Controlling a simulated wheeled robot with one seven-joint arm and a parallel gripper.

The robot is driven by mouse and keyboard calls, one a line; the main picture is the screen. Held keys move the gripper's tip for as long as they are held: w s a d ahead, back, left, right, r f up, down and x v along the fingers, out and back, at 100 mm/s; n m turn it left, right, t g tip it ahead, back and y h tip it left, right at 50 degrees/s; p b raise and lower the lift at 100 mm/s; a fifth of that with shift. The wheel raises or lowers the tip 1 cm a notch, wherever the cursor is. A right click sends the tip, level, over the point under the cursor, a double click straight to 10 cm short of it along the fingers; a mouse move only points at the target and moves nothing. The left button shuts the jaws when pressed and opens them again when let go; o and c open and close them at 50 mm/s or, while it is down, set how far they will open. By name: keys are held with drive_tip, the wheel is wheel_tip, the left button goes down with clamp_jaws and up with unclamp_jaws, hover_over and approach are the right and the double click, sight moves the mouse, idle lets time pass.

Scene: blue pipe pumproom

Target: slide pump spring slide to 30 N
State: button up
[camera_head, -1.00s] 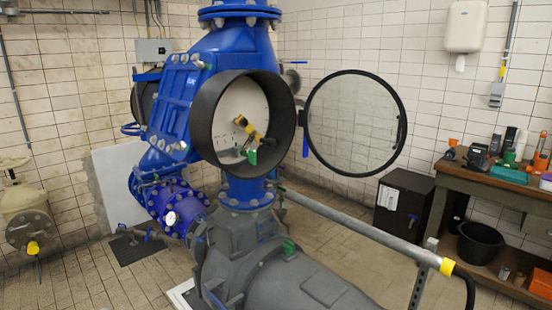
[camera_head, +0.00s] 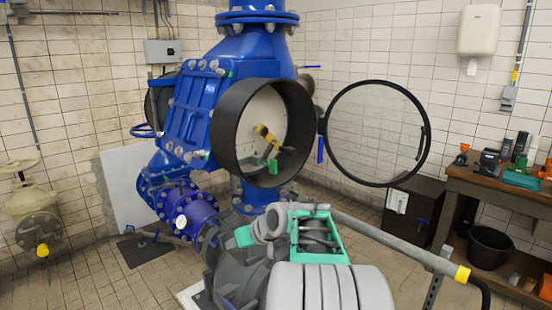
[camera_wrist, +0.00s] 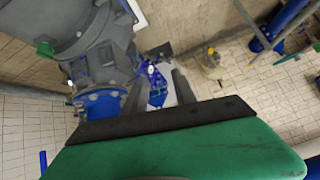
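The blue pump's open round black housing (camera_head: 224,135) faces me in the head view. Inside on its pale face sit a yellow, dark-tipped part (camera_head: 266,135) and a small green part (camera_head: 272,163). I cannot tell for sure which part is the spring slide, and no force scale is readable. My grey and teal arm stands below and in front of the housing, apart from it in the picture. In the wrist view my gripper (camera_wrist: 160,90) shows two dark fingers spread apart with nothing between them. The slide is not visible there.
The round glass cover (camera_head: 376,133) is swung open to the right. A grey rail (camera_head: 385,238) with a yellow end slopes across the front right. A workbench (camera_head: 490,190) with tools stands at the right. Grey pump casing (camera_wrist: 80,25) and a blue flange (camera_wrist: 102,103) show in the wrist view.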

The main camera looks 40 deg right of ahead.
drive_tip(key=d+r+t, duration=0.3)
drive_tip(key=d+r, duration=0.2)
drive_tip(key=d, duration=0.5)
drive_tip(key=n+t+p, duration=0.1)
drive_tip(key=n+t, duration=0.1)
drive_tip(key=t, duration=0.3)
approach(276, 164)
drive_tip(key=w, duration=0.3)
drive_tip(key=w+p, duration=0.2)
drive_tip(key=w, duration=0.5)
drive_tip(key=shift+w+a+f+p, duration=0.1)
drive_tip(key=shift+w+a+p, duration=0.1)
drive_tip(key=shift+p, duration=0.1)
drive_tip(key=shift+w+f, duration=0.1)
drive_tip(key=shift+w, duration=0.3)
drive_tip(key=shift+d, duration=0.1)
clamp_jaws()
